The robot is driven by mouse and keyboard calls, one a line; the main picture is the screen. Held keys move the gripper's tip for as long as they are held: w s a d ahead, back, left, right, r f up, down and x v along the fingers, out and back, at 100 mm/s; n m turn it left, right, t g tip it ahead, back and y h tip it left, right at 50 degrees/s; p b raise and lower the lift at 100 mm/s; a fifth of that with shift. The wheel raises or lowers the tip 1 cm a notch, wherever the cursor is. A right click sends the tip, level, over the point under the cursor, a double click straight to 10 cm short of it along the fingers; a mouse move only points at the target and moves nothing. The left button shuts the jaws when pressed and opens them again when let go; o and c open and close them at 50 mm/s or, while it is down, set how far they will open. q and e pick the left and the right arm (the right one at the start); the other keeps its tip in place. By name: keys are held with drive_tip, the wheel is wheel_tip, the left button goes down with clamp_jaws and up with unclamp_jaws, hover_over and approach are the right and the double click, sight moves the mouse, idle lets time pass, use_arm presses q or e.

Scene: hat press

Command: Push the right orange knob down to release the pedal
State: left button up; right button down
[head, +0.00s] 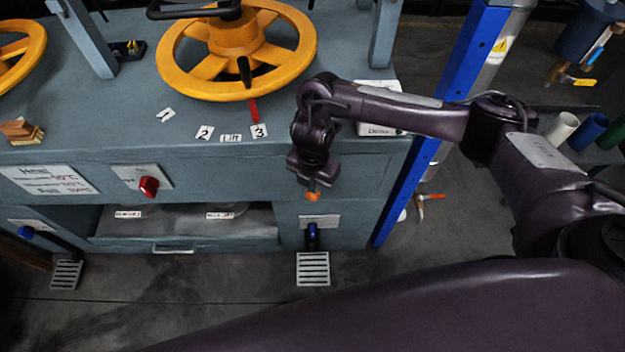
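The right orange knob (312,196) shows as a small orange spot on the right front of the blue-grey press. My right gripper (309,182) points down just above it; the gripper covers part of the knob, and I cannot tell whether they touch. The fingers are too small and dark to show whether they are open or shut. Below the knob, a dark lever with a blue part (312,232) leads down to the right slatted pedal (313,270) near the floor. My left gripper is not in view.
A large yellow handwheel (283,71) stands on the press top. A red switch (149,186) is on the front, left of the knob. A left pedal (67,274) sits at the far left. A blue post (406,190) rises right of the press. The floor in front is clear.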

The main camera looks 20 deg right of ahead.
drive_tip(key=shift+r+p, duration=2.15)
drive_tip(key=shift+r, duration=0.55)
